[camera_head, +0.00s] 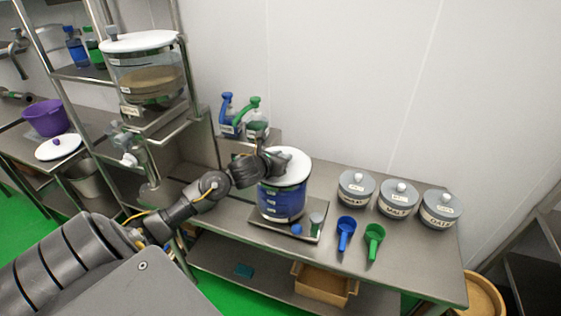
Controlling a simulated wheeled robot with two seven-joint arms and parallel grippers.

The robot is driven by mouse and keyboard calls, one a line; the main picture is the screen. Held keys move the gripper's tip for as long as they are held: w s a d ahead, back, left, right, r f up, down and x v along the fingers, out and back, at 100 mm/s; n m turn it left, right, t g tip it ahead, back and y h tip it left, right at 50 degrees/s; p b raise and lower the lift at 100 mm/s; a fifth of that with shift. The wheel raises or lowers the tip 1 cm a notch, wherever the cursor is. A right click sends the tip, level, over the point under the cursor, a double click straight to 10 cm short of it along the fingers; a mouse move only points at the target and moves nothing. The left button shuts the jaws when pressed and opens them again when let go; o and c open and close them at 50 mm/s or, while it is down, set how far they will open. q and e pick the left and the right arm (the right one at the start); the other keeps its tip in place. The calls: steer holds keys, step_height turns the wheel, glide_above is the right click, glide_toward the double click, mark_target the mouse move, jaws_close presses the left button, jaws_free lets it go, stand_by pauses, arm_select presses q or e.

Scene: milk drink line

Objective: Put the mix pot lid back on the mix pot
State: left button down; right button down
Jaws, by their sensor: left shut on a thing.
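The mix pot (283,200) is a blue see-through container with marks on its side, standing upright on a flat plate on the steel table. The white mix pot lid (297,166) is at the pot's top and appears to cover its mouth. I cannot tell whether it rests fully on the rim. My left gripper (280,160) reaches in from the left and is shut at the lid's top, on its knob as far as I can see; the fingers hide the knob. My right gripper is not in view.
Grey lidded canisters (397,199) stand to the right. A blue scoop (345,235) and a green scoop (373,242) lie in front of them. Two pump bottles (257,127) stand behind the pot. A shelf rack with a large clear dispenser (150,75) stands left.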

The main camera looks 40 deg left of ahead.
arm_select(q)
steer(key=shift+f, duration=0.15)
steer(key=shift+f, duration=0.1)
steer(key=shift+f, duration=0.1)
steer(key=c, duration=1.1)
jaws_free()
steer(key=shift+c, duration=0.2)
steer(key=shift+r, duration=0.3)
steer(key=b+v, duration=0.2)
steer(key=v, duration=1)
